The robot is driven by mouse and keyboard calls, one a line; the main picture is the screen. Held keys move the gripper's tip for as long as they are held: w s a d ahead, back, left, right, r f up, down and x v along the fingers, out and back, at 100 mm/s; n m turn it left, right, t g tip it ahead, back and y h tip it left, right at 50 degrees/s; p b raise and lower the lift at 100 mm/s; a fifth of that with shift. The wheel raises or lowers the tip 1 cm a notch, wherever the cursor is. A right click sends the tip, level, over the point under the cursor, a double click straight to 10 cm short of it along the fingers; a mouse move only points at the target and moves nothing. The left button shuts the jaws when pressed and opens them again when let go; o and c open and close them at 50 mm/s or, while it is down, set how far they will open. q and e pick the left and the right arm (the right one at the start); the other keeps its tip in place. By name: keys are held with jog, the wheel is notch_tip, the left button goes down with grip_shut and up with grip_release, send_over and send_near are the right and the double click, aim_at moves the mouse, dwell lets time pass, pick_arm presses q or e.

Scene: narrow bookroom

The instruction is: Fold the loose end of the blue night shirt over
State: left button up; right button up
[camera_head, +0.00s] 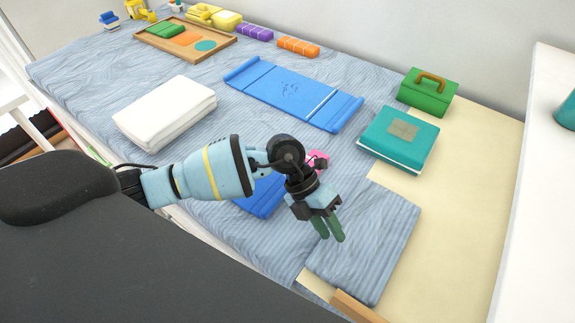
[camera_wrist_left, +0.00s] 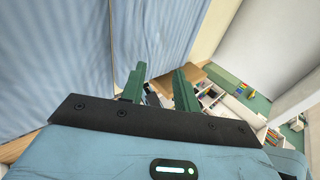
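A bright blue folded cloth (camera_head: 290,92), which looks like the night shirt, lies flat on the striped bed cover. A second blue piece (camera_head: 262,197) lies partly hidden behind my left arm. My right gripper is not in view.
A folded white cloth (camera_head: 165,112) lies left of the blue cloth. A teal book-like box (camera_head: 382,140) and a green case (camera_head: 428,97) stand to the right. A wooden tray (camera_head: 215,52), purple block (camera_head: 254,32) and orange block (camera_head: 298,46) lie at the back.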

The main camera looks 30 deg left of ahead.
aim_at(264, 190)
pick_arm(q)
jog(key=w+a+y, duration=0.1)
jog(key=a, duration=0.1)
jog(key=w+a+t+y, duration=0.1)
jog(key=w+a+y, duration=0.1)
jog(key=a, duration=0.1)
jog(key=w+a+y, duration=0.1)
jog(key=w+a, duration=0.1)
jog(key=shift+a+f+b, duration=0.15)
jog(key=shift+a+b, duration=0.15)
jog(key=w+a+y, duration=0.1)
jog(key=a, duration=0.1)
jog(key=w+a+r+t+y, duration=0.1)
jog(key=w+a, duration=0.1)
jog(key=a, duration=0.1)
jog(key=w+a+r+y, duration=0.1)
jog(key=a+y, duration=0.1)
jog(key=shift+w+a+r+n+t, duration=0.2)
jog(key=shift+a+r+n+t, duration=0.1)
jog(key=shift+a, duration=0.1)
jog(key=shift+f+b, duration=0.4)
jog(key=shift+f, duration=3.6)
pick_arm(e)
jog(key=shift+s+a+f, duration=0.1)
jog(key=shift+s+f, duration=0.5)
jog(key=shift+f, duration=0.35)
